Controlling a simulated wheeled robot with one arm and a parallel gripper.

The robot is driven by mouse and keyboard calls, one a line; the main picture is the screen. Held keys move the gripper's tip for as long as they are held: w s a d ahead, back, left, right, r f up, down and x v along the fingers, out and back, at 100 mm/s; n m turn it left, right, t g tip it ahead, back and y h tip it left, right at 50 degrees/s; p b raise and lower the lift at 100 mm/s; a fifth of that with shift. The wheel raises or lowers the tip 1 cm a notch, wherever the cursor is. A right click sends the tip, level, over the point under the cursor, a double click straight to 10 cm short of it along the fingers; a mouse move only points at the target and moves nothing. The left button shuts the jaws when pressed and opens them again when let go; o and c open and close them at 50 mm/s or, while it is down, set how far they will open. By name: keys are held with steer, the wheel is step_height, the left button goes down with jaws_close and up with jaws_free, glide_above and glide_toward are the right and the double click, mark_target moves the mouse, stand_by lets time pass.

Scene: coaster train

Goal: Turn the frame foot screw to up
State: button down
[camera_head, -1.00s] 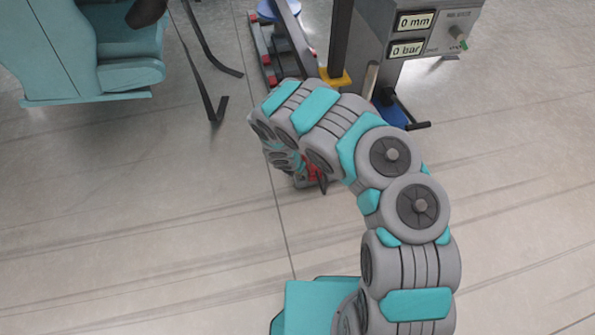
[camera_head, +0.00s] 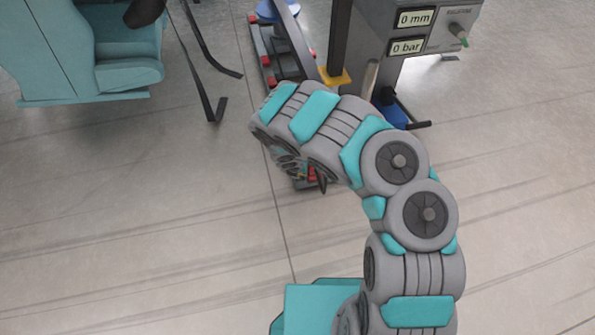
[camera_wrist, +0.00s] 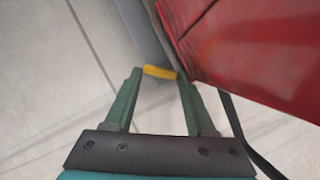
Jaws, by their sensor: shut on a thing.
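In the wrist view my gripper (camera_wrist: 160,76) has its two dark green fingers closed on a short yellow bar (camera_wrist: 160,72). The bar lies across between the fingertips, next to a grey beam (camera_wrist: 146,32). It looks like the handle of the frame foot screw, but the screw's thread and foot cannot be made out. A large red body (camera_wrist: 235,45) stands close to the right of the fingertips.
A grey control box (camera_head: 425,45) with displays reading 0 mm and 0 bar stands behind my arm. A rail with red blocks (camera_head: 272,82) runs to its left. A teal seat (camera_head: 125,72) and dark straps (camera_head: 215,105) are at the upper left. The floor at left is clear.

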steer(key=shift+w+a+r, duration=0.1)
steer(key=shift+w+r, duration=0.3)
steer(key=shift+w, duration=0.3)
steer(key=shift+c, duration=1.2)
jaws_free()
steer(key=shift+s+a, duration=0.2)
steer(key=shift+s, duration=0.1)
steer(key=shift+s+r+p, duration=0.15)
steer(key=shift+r+p, duration=0.6)
steer(key=s+p+v, duration=0.1)
steer(key=p+v, duration=0.4)
steer(key=v, duration=0.2)
steer(key=shift+a+f, duration=0.25)
